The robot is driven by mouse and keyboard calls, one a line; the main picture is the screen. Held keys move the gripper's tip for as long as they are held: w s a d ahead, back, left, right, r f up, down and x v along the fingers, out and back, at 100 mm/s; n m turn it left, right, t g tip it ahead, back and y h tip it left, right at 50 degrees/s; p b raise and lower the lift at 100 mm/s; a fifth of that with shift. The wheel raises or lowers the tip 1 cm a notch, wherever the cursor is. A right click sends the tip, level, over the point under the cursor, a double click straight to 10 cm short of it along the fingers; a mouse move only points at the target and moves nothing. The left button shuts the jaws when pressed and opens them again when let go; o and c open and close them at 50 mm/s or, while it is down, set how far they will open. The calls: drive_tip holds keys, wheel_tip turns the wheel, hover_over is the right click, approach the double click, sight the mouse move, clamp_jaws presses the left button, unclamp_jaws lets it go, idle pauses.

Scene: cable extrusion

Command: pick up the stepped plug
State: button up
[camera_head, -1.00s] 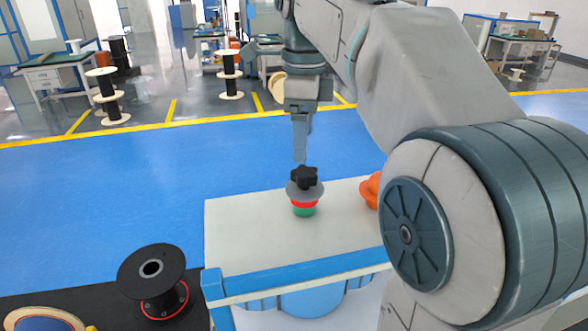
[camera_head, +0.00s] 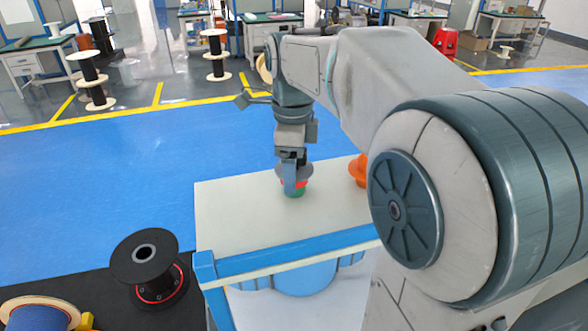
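The stepped plug (camera_head: 296,194) stands upright on the white tabletop, with its green bottom, a red band and part of its grey rim showing. My gripper (camera_head: 293,184) is down over the plug from above, and a finger covers the front of it. The black knob at its top is hidden behind the gripper. I cannot tell whether the fingers are closed on it. The plug appears to be resting on the table.
An orange part (camera_head: 358,171) stands on the white table (camera_head: 235,222) just right of the plug, partly behind my arm. A black spool (camera_head: 144,262) stands on a dark surface at lower left. The table's left part is clear.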

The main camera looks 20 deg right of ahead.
drive_tip(key=shift+f, duration=1.1)
drive_tip(key=c, duration=0.8)
drive_tip(key=shift+o, duration=0.2)
drive_tip(key=shift+r, duration=0.2)
